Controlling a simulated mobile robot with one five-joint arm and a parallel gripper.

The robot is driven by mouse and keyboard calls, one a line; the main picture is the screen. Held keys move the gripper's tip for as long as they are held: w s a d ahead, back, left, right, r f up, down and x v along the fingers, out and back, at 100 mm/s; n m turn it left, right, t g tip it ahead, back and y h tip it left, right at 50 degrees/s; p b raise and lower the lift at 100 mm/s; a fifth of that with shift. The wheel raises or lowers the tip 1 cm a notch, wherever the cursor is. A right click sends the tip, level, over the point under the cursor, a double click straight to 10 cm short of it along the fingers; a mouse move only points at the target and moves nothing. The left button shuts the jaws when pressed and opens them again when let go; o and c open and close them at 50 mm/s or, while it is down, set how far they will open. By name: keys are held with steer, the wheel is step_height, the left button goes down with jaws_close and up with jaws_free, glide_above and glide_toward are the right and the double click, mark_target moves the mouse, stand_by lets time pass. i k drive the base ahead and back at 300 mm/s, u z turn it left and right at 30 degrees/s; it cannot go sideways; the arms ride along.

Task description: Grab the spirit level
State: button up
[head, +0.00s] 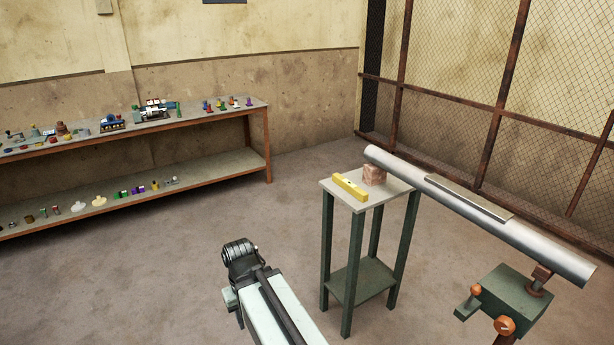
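A yellow spirit level (350,187) lies flat on the pale top of a small green-legged table (376,200), near its left edge. My arm reaches up from the bottom of the head view, and its dark end (239,254) is to the left of the small table, apart from it and from the level. The fingers cannot be made out, so I cannot tell whether my gripper is open or shut. Nothing is seen held there.
A brown block (374,174) sits beside the level. A long silver pipe (480,213) passes over the table's back right, with a green stand (512,297) under its near end. A long shelf bench (200,118) with several small items is along the left wall. Floor between is clear.

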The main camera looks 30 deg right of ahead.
mark_target(362, 196)
steer(key=u, duration=0.05)
steer(key=i, duration=1.1)
steer(key=z, duration=0.45)
